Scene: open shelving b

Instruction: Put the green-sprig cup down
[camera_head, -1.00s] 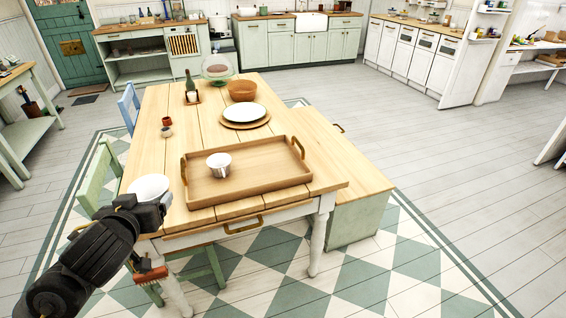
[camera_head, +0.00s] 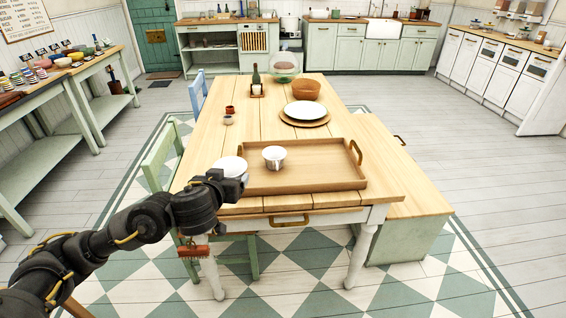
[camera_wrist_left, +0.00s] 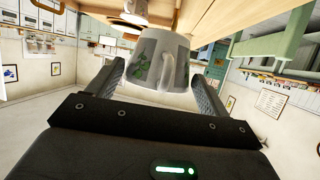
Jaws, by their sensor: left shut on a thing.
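The green-sprig cup (camera_wrist_left: 155,62) is white with a green leaf print and a handle. My left gripper (camera_head: 240,182) is shut on it, and its two fingers (camera_wrist_left: 160,88) flank the cup in the wrist view. In the head view the cup's pale rim (camera_head: 231,165) shows by the left edge of the wooden tray (camera_head: 330,182), at the table's near left. I cannot tell whether its base touches anything. Another white cup (camera_head: 274,158) stands in the tray, toward its left. My right gripper is not in view.
The tray's middle and right are bare. Behind it on the wooden table (camera_head: 215,150) are a white plate (camera_head: 304,110), a brown bowl (camera_head: 306,88), a bottle (camera_head: 256,76) and two small pots (camera_head: 229,115). A green chair (camera_head: 160,155) stands at the left.

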